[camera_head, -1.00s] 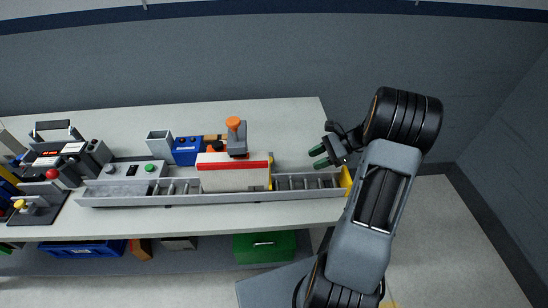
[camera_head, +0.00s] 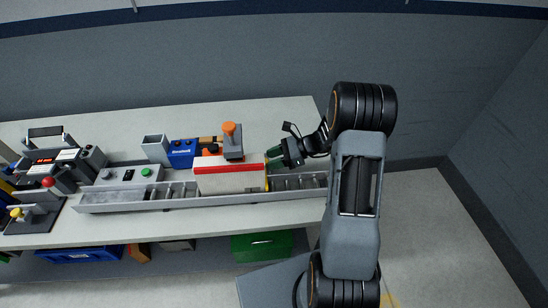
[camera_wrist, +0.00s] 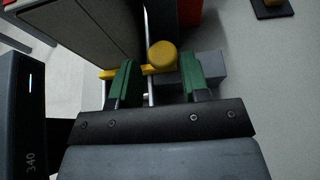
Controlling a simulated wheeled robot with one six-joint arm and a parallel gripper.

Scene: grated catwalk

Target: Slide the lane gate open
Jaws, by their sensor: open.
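The lane is a long grey roller channel (camera_head: 150,205) along the front of the bench. A beige carton (camera_head: 229,182) with a red and white top edge sits in it. A thin yellow gate bar (camera_head: 267,180) stands at the carton's right end. In the wrist view the gate's round yellow knob (camera_wrist: 161,55) and part of its yellow bar (camera_wrist: 107,74) show. My gripper (camera_head: 273,158) is open above the lane at the carton's right end. In the wrist view its green fingertips (camera_wrist: 160,82) lie on either side of the knob, with gaps; I cannot tell the depth.
Behind the carton stand a grey post with an orange knob (camera_head: 229,128) and a blue box (camera_head: 181,153). A button panel (camera_head: 128,174) and other devices fill the left side. The bench top behind the lane's right part is clear.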

